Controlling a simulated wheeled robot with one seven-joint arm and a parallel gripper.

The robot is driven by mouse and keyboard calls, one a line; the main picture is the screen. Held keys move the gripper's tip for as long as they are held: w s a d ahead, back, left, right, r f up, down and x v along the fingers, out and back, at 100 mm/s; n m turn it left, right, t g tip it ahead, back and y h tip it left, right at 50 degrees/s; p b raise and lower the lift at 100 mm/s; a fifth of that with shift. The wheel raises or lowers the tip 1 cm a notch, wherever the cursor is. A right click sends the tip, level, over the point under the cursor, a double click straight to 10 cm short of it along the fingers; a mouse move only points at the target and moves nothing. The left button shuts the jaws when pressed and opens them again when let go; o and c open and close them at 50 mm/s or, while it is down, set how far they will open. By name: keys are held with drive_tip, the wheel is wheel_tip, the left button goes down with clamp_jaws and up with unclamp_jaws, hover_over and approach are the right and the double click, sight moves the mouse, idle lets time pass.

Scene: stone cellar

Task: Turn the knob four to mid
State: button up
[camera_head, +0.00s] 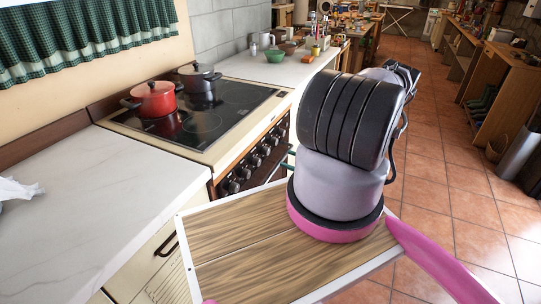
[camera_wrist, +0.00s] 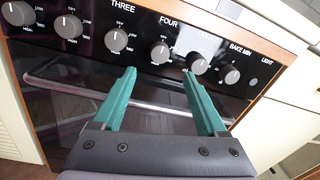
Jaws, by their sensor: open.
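In the wrist view, a row of round grey knobs runs along the dark oven panel. Knob four (camera_wrist: 160,53) sits below the FOUR label, with OFF, LOW and HIGH marks around it. It appears in the head view as a small knob (camera_head: 265,149) on the stove front. My gripper (camera_wrist: 159,72) is open and empty. Its two teal fingers point at the panel, the tips just below knob four and one to each side. I cannot tell whether they touch the panel. In the head view my arm hides most of the gripper.
Knob three (camera_wrist: 116,40) is left of knob four, and a brighter knob (camera_wrist: 197,63) is close on the right. The oven handle (camera_wrist: 150,107) crosses below. A red pot (camera_head: 153,99) and a dark pot (camera_head: 199,78) stand on the cooktop (camera_head: 204,122). Tiled floor is clear at right.

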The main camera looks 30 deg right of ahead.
sight(269, 152)
drive_tip(key=x, duration=0.9)
drive_tip(key=shift+a, duration=0.1)
clamp_jaws()
